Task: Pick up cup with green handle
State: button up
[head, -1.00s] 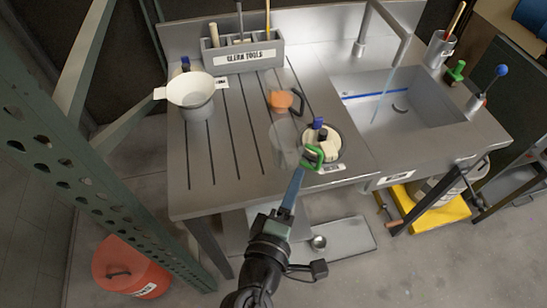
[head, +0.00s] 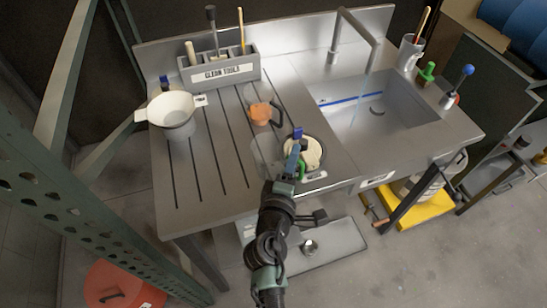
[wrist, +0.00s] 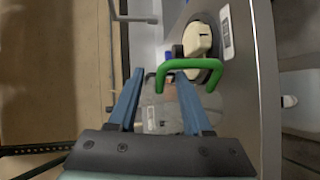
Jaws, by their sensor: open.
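The cup with the green handle has a clear, see-through body (head: 266,152) on the steel counter in the head view, left of a round cream-topped container (head: 309,152). Its green handle (head: 301,170) is partly hidden by my gripper (head: 294,152). In the wrist view the green handle (wrist: 192,64) is a wide U near the fingertips, and the container's cream top (wrist: 197,38) lies beyond it. My gripper (wrist: 160,74) is open, with blue fingers apart. One end of the handle appears between the fingertips; I cannot tell whether they touch it. The clear body is hard to make out there.
An orange cup (head: 261,114) with a dark handle stands just behind. A white bowl-shaped vessel (head: 171,110) is at the left, a tool box (head: 219,72) at the back, and the sink (head: 385,108) at the right. The grooved counter at front left is clear.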

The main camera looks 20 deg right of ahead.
jog(key=shift+w+d+f, duration=0.2)
jog(key=shift+w+d, duration=0.1)
jog(key=shift+w, duration=0.2)
grip_shut()
jog(key=shift+r, duration=0.1)
